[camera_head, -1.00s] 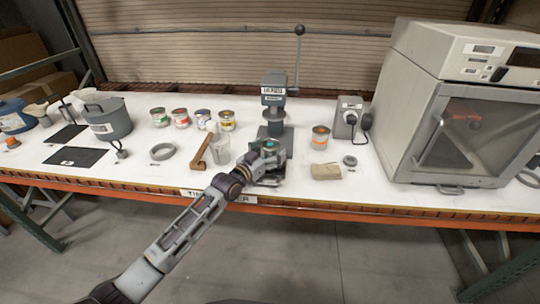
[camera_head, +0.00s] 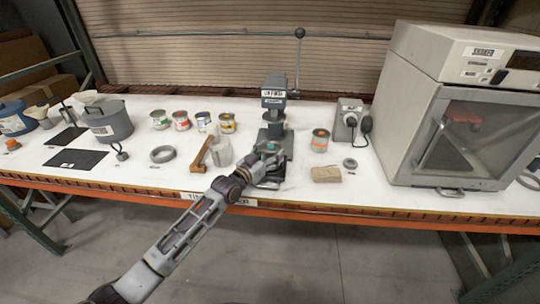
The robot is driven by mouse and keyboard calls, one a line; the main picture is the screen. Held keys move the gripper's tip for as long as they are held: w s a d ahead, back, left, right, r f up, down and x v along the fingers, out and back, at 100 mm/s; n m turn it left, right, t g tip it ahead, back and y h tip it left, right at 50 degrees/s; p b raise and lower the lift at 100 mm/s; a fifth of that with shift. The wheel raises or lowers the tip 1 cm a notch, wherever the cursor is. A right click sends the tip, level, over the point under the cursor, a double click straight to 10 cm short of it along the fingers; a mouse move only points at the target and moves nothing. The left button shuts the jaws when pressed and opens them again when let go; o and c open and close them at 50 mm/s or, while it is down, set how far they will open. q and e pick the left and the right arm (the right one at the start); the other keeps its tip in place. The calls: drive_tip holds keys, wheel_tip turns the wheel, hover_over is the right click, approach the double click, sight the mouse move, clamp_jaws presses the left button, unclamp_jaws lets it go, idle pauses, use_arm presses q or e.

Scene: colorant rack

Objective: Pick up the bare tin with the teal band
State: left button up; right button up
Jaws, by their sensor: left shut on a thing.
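A tin with a teal top or band (camera_head: 271,147) shows at the end of my left arm, in front of the grey lever press. My left gripper (camera_head: 268,152) is shut on it. The fingers and wrist hide most of the tin, so its body and band cannot be made out fully. The tin appears at the press's base, and I cannot tell whether it is lifted clear. My right gripper is not in view.
The lever press (camera_head: 274,105) stands right behind. A tin with an orange band (camera_head: 320,141) and a tan block (camera_head: 326,174) are to the right. Several banded tins (camera_head: 181,121) stand farther back.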

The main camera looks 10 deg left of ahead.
use_arm(q)
drive_tip(key=shift+r, duration=0.3)
drive_tip(key=shift+r, duration=0.1)
drive_tip(key=shift+r, duration=4.55)
drive_tip(key=shift+r, duration=0.15)
